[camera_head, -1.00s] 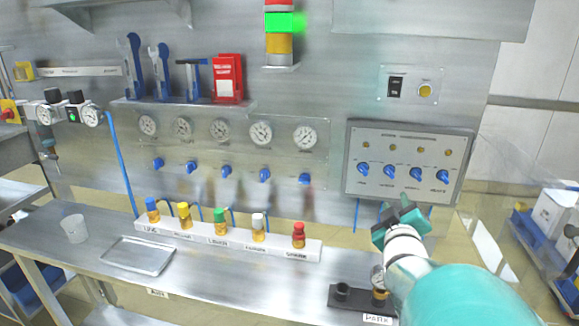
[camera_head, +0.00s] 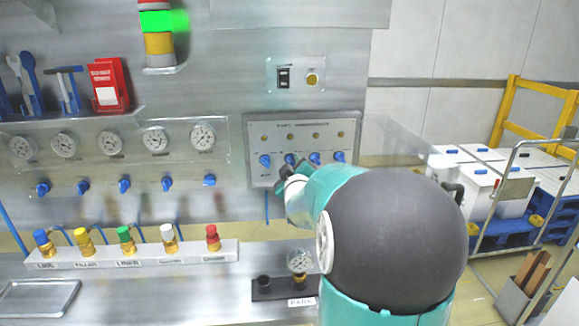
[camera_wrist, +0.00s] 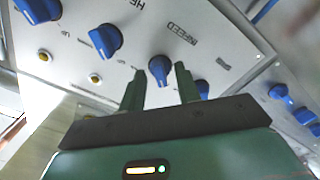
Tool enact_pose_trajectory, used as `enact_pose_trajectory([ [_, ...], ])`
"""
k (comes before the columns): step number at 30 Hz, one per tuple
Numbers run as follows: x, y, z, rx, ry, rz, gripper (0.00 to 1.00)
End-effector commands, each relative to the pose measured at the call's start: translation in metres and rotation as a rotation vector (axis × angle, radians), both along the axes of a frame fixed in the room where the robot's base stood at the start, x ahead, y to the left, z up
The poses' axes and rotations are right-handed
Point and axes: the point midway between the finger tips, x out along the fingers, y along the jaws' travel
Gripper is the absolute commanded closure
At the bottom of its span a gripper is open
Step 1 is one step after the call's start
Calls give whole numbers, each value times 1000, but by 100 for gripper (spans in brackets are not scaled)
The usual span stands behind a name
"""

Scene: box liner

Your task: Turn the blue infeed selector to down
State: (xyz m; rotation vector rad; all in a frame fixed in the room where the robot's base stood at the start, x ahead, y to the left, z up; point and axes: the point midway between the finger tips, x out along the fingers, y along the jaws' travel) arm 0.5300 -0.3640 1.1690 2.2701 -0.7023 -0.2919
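The blue infeed selector (camera_wrist: 160,66) is a round-backed knob on the grey panel, with the INFEED label beside it in the wrist view. In the head view it appears to be the second knob from the left (camera_head: 290,158), partly hidden by my gripper (camera_head: 286,173). In the wrist view my gripper (camera_wrist: 159,76) is open. Its two green fingers stand on either side of the infeed selector, with gaps visible. I cannot tell how deep the fingertips reach or which way the selector points.
Other blue selectors (camera_wrist: 105,40) flank it on the same panel (camera_head: 252,135). Gauges (camera_head: 203,137) with blue valves are to the left. Colored-top fittings (camera_head: 124,238) stand on the bench below. A cart with white boxes (camera_head: 495,190) is at the right.

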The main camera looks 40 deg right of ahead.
Motion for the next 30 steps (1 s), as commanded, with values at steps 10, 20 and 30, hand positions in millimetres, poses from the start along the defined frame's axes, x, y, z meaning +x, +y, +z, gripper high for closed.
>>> enact_pose_trajectory([
  [10,0,0,0,0,-1,1,89],
  [20,0,0,0,5,-4,1,100],
  [30,1,1,0,107,-75,3,100],
])
